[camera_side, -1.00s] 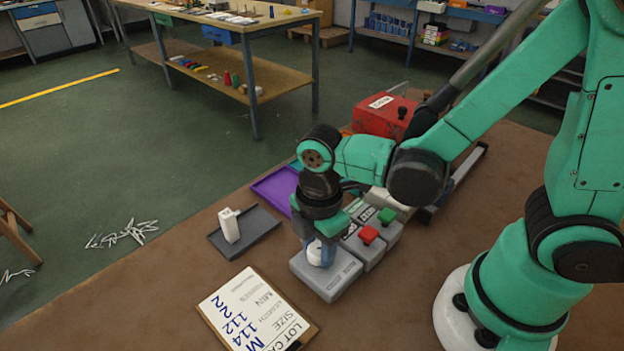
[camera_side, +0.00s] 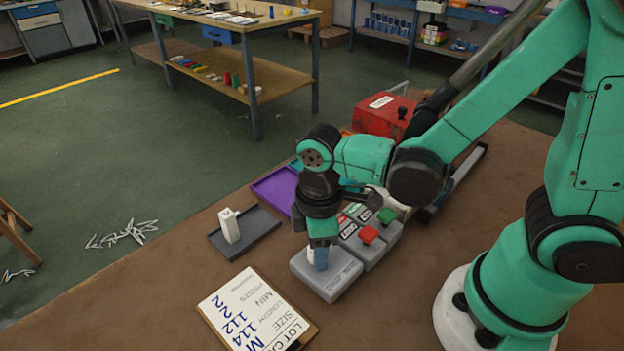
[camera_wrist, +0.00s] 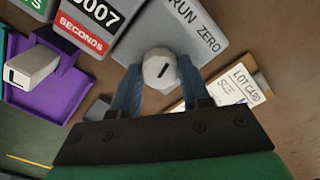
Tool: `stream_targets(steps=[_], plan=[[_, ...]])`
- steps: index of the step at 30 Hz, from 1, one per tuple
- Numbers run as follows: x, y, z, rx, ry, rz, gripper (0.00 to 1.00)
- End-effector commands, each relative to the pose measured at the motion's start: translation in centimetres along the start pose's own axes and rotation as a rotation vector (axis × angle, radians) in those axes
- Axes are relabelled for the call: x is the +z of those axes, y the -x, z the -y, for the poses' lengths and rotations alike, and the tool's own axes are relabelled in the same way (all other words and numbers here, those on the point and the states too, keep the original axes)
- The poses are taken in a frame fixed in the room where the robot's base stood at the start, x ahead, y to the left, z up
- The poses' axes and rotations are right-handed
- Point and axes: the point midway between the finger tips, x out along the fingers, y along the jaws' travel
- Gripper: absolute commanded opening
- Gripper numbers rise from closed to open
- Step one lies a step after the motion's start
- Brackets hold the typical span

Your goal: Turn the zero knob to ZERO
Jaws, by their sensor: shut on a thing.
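The zero knob (camera_wrist: 160,70) is a pale, rounded knob with a dark pointer mark, on a grey box (camera_wrist: 206,30) lettered RUN and ZERO in the wrist view. The mark runs slantwise, up to the right; I cannot tell which word it points to. In the side view the same grey box (camera_side: 340,277) sits at the front of the row, and the knob is mostly hidden by my gripper. My gripper (camera_side: 318,262) points down onto the box. In the wrist view its two blue fingers (camera_wrist: 162,88) are shut on the knob, one on each side.
A grey box with a red button (camera_side: 368,235) and a green button (camera_side: 386,215) stands just behind. A clipboard lot card (camera_side: 257,312) lies in front. A grey tray with a white block (camera_side: 230,226) is to the left, beside a purple tray (camera_side: 272,190). A red box (camera_side: 384,117) stands farther back.

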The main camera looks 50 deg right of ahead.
Motion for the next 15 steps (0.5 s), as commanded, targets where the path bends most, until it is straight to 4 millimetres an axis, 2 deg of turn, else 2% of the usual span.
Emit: stream_targets(steps=[15], plan=[[0.02, 0.02, -0.01, 0.000, -0.488, 0.001, 0.00]])
